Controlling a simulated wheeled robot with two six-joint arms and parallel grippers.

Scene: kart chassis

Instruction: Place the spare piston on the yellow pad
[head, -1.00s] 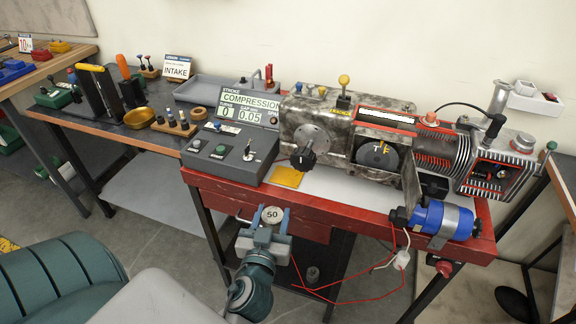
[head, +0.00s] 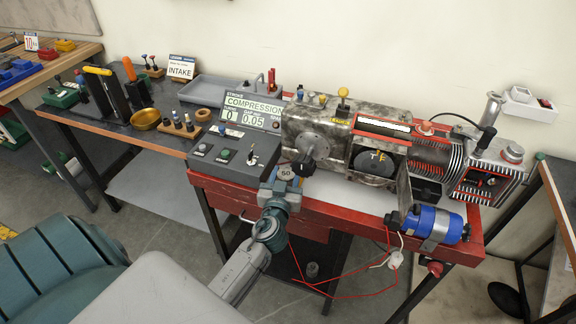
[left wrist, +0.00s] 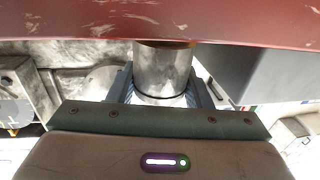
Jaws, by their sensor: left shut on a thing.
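My left gripper (head: 284,184) is shut on the spare piston (head: 287,171), a short metal cylinder whose round top is marked 50. It is over the front of the red bench, just right of the grey control box. In the left wrist view the shiny piston (left wrist: 163,72) sits between the two fingers, with a thin amber strip at its far end. The yellow pad is hidden in the head view behind my gripper and the piston. I cannot tell whether the piston touches it. My right gripper is not in view.
The grey control box (head: 233,150) stands close on the left. The engine block (head: 318,128) with its crank knob is right behind the gripper. A blue motor (head: 437,224) sits at the bench's front right. The pale bench top (head: 345,195) right of the gripper is clear.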

